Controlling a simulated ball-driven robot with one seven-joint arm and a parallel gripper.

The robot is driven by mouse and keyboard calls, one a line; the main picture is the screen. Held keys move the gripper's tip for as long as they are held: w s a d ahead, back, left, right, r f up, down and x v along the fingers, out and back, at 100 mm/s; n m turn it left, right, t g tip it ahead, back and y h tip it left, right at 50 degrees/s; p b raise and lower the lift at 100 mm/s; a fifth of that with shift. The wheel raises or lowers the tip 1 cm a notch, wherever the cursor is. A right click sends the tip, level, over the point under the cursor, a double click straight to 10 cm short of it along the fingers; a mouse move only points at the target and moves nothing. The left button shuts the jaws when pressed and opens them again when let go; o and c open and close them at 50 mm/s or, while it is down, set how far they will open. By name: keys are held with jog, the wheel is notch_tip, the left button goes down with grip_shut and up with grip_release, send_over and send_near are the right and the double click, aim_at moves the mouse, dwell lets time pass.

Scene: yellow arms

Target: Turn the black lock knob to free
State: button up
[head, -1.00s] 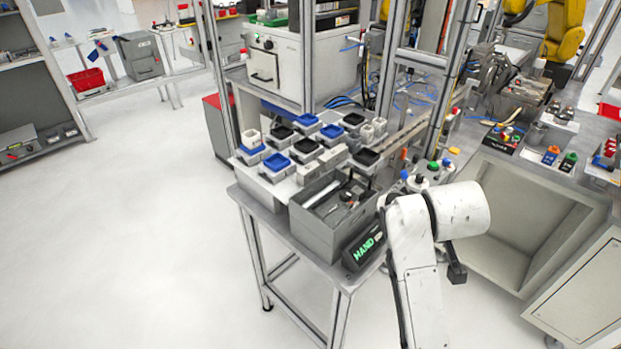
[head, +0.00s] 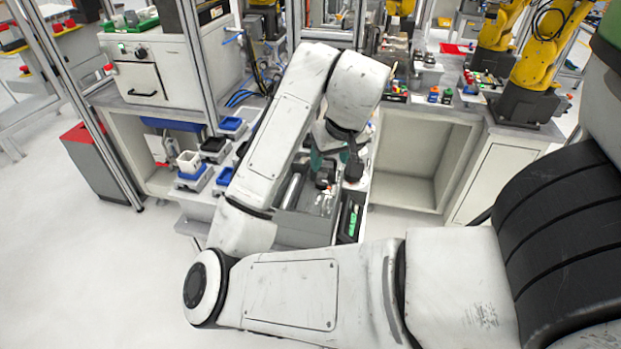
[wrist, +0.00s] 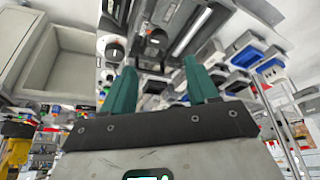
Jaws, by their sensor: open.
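My gripper shows in the wrist view as two green fingers (wrist: 163,82) standing apart, open with nothing between them. In the wrist view a round black knob (wrist: 113,50) on a pale mount lies beyond the left finger. A second dark, knob-like part (wrist: 157,38) lies beyond the gap, beside the grey tray. I cannot tell for sure which is the lock knob, nor read its setting. Neither finger visibly touches a knob. In the head view my gripper (head: 327,165) is over the tray area, partly hidden by my arm.
A grey tray (head: 300,228) with tools and a small green-lit display (head: 353,220) stand under my arm. Blue and black bins (head: 195,170) are to the left. A white cabinet (head: 150,78) with a black handle stands behind. An open grey cubby (head: 410,150) is to the right.

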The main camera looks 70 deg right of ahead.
aim_at(322, 181)
jog(key=b+x, duration=0.1)
jog(key=x, duration=0.9)
jog(key=shift+d, duration=0.1)
jog(key=c, duration=1)
jog(key=shift+c, duration=0.2)
